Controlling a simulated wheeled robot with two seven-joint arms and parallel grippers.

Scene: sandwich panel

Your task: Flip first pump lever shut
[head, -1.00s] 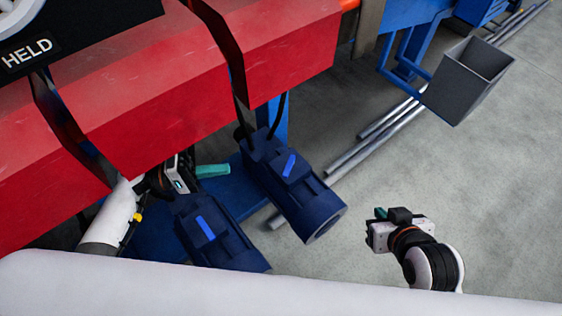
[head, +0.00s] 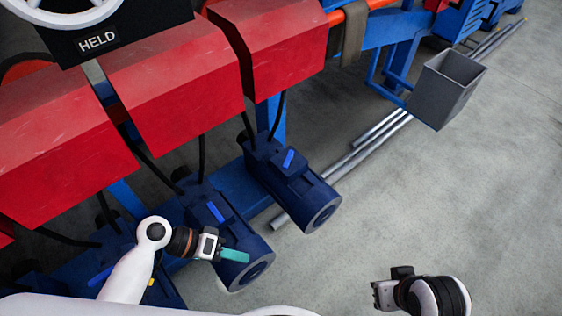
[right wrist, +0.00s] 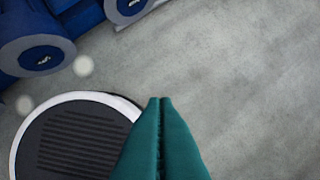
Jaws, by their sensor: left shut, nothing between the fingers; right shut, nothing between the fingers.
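Several dark blue pumps stand in a row under the red housings, each with a bright blue lever on top. One lever (head: 288,158) is on the far pump (head: 305,198), one lever (head: 215,212) on the middle pump (head: 245,245), and one lever (head: 100,275) on the near pump at lower left. I cannot tell which is the first. My left gripper (head: 236,255) is shut and empty, its teal fingers in front of the middle pump's end, apart from the levers. My right gripper (head: 378,295) is over the floor at lower right; its teal fingers (right wrist: 160,130) are shut and empty.
Red housings (head: 175,75) with hanging dark cables overhang the pumps. A black HELD sign (head: 98,41) is at upper left. A grey bin (head: 445,88) and metal bars (head: 350,165) are at right. The concrete floor (head: 460,190) right of the pumps is clear.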

